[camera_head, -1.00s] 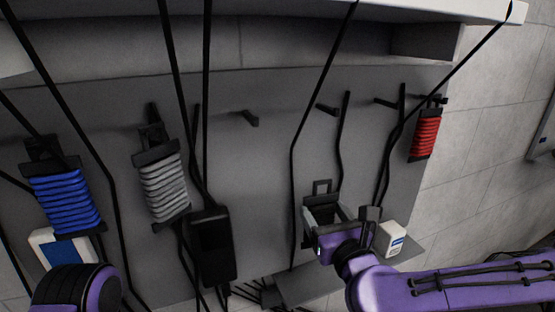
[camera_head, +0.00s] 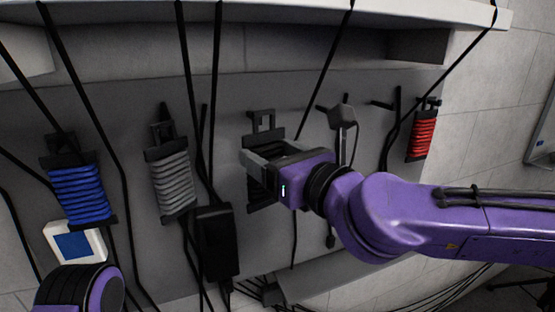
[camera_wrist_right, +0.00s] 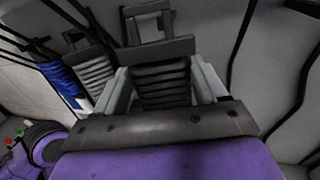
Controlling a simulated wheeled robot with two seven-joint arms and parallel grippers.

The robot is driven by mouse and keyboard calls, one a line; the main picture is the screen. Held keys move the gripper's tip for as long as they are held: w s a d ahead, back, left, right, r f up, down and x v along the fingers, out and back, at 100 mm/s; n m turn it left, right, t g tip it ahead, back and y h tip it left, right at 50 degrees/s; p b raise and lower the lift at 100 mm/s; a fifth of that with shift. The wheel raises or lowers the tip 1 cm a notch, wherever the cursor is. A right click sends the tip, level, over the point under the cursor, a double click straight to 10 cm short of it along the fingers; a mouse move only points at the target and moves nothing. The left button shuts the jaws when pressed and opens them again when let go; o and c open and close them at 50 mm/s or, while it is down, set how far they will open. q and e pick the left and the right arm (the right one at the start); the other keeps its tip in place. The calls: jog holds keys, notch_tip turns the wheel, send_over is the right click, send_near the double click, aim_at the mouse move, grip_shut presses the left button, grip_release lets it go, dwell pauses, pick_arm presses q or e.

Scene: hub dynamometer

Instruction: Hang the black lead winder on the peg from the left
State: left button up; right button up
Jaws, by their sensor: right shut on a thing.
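The black lead winder (camera_head: 262,187) is upright against the grey panel, its open top frame (camera_head: 265,121) standing above my right gripper (camera_head: 258,165). My right gripper is shut on the winder's body, coming from the right. In the right wrist view the winder's black coils (camera_wrist_right: 162,85) sit between my right fingers (camera_wrist_right: 163,78), and its top frame (camera_wrist_right: 150,24) rises beyond them. The peg behind the top frame is hidden, and I cannot tell whether it passes through the frame. My left gripper is out of view.
A grey winder (camera_head: 172,182) and a blue winder (camera_head: 80,193) hang to the left, a red winder (camera_head: 422,135) at far right. A black box (camera_head: 215,243) hangs close left of my gripper. A grey block (camera_head: 342,116) with a cord is to the right. Black cables cross the panel.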

jog(key=shift+w+a+f, duration=0.1)
jog(key=shift+w+a, duration=0.2)
jog(key=shift+w, duration=0.6)
jog(key=shift+w+a+f, duration=0.1)
jog(key=shift+w+a, duration=0.15)
jog(key=shift+w, duration=0.6)
jog(key=shift+w+a, duration=0.3)
jog(key=shift+w, duration=0.6)
jog(key=shift+w+a+f+b, duration=0.2)
jog(key=shift+w+f+b, duration=0.35)
jog(key=shift+r, duration=0.1)
